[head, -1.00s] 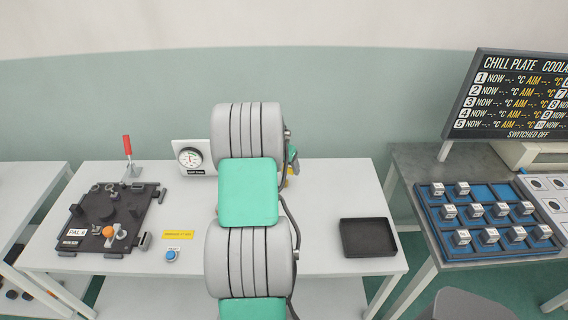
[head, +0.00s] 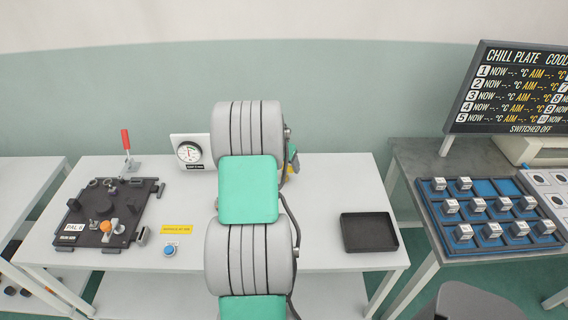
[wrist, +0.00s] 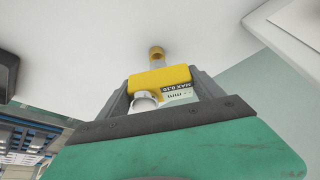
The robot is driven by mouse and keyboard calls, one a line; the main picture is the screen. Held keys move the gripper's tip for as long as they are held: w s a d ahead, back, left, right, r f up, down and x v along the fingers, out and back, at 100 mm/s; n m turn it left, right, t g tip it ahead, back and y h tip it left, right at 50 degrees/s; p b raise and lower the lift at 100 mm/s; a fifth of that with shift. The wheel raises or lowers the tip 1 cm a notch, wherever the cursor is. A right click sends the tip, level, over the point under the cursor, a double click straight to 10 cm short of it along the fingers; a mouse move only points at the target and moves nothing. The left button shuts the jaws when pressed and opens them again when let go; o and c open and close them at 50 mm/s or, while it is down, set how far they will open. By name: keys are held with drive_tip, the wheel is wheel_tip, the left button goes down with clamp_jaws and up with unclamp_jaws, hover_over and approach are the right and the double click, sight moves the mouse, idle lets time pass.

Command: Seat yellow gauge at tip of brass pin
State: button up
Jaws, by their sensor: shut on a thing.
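In the wrist view my gripper (wrist: 162,80) is shut on the yellow gauge (wrist: 160,77), which sits between its two grey fingers. The gauge has a printed label reading MAX 0.10 and a white round part on its near side. A small brass-coloured ring (wrist: 156,52) with a pale cylinder shows just beyond the gauge. I cannot tell whether it belongs to the gauge or is the brass pin, nor whether they touch. In the head view my arm hides most of the gripper; a small yellow patch shows at the arm's right edge.
On the white table (head: 325,185) stand a dark fixture plate (head: 75,228) with clamps and an orange knob, a dial (head: 189,152), a blue button (head: 169,250) and an empty black tray (head: 368,233). A blue rack (head: 432,212) of blocks is at right. Table between arm and tray is clear.

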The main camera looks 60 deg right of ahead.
drive_tip(key=shift+f+b, duration=0.65)
drive_tip(key=shift+f, duration=0.15)
drive_tip(key=o, duration=2)
drive_tip(key=shift+o, duration=0.2)
drive_tip(key=b+v, duration=0.1)
drive_tip(key=v, duration=0.7)
